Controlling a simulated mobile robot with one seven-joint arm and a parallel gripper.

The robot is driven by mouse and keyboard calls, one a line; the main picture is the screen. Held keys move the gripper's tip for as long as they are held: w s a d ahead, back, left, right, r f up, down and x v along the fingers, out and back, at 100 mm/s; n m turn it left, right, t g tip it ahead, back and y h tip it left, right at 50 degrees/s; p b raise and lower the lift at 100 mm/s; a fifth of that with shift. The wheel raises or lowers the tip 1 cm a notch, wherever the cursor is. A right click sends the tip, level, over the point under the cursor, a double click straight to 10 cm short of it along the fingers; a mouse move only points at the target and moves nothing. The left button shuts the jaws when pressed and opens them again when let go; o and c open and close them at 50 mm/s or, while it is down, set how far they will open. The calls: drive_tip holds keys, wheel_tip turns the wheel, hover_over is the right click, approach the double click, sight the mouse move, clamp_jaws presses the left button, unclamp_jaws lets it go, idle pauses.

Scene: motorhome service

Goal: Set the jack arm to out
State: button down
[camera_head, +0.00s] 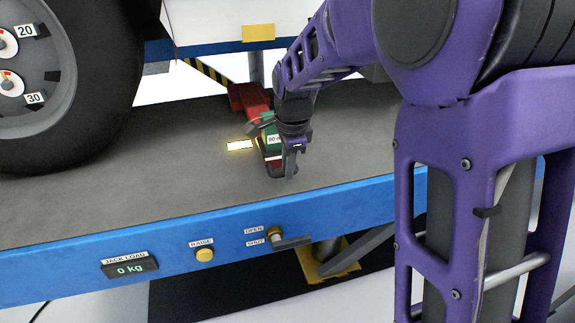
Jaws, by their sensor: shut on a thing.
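The jack arm (250,97) is a red bar on the grey deck, right of the wheel. It runs from under the vehicle's blue edge toward the front of the deck. A green block with a partly hidden label (272,139) sits along it, and its dark red near end shows below. My gripper (290,172) points down at this near end and is shut on the jack arm. My wrist and fingers hide part of the arm and the exact grip. A pale yellow-edged rectangle (240,146) lies on the deck just left of the arm.
A large wheel (60,90) with gauges stands at the left. The blue front rail carries a "0 kg" jack load display (130,267), a yellow raise button (204,254) and an open/shut valve lever (292,243).

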drive_tip(key=shift+s+f, duration=0.1)
drive_tip(key=shift+s, duration=0.1)
drive_tip(key=c, duration=0.8)
unclamp_jaws()
drive_tip(key=shift+s, duration=0.1)
drive_tip(key=shift+r, duration=0.25)
drive_tip(key=p+v, duration=0.2)
drive_tip(key=v, duration=1.5)
drive_tip(key=shift+w, duration=0.2)
